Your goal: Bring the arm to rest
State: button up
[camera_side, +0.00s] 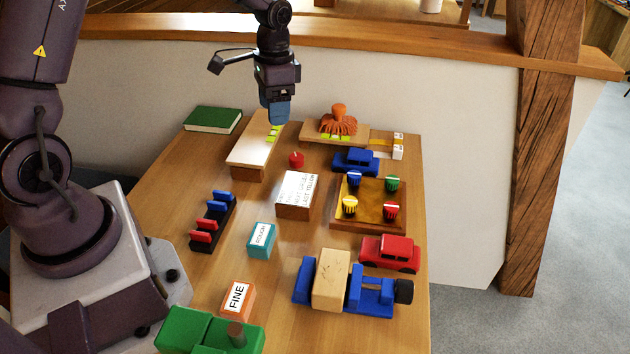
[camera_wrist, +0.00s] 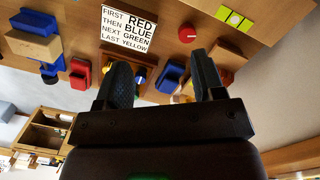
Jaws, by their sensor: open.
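My gripper (camera_side: 279,112) hangs at the end of my arm, pointing down over the back of the wooden table (camera_side: 330,335). It is above the right edge of a pale sloped board (camera_side: 252,148) and apart from the things on the table. In the wrist view its two dark fingers (camera_wrist: 163,78) are spread apart with nothing held between them. One finger hides part of the tray with the coloured pieces in that view.
An orange octopus figure (camera_side: 338,122), a blue car (camera_side: 355,161) and a red button (camera_side: 296,160) stand near the gripper. A tray (camera_side: 370,229) holds several coloured pieces. A lettered block (camera_side: 297,194) stands mid-table. A wooden post (camera_side: 545,150) rises at the right. Air around the gripper looks clear.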

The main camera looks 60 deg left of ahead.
jog(key=s+d+r+n+t, duration=0.1)
jog(key=s+d+r+t, duration=0.2)
jog(key=s+d+r, duration=0.2)
jog(key=s+d+r+n+t, duration=0.1)
jog(key=s+d+r+t, duration=0.2)
jog(key=s+r, duration=0.9)
jog(key=s+d, duration=0.1)
jog(key=d, duration=0.2)
jog(key=shift+d+r+n, duration=0.2)
jog(key=shift+r+n, duration=0.05)
jog(key=shift+n, duration=0.15)
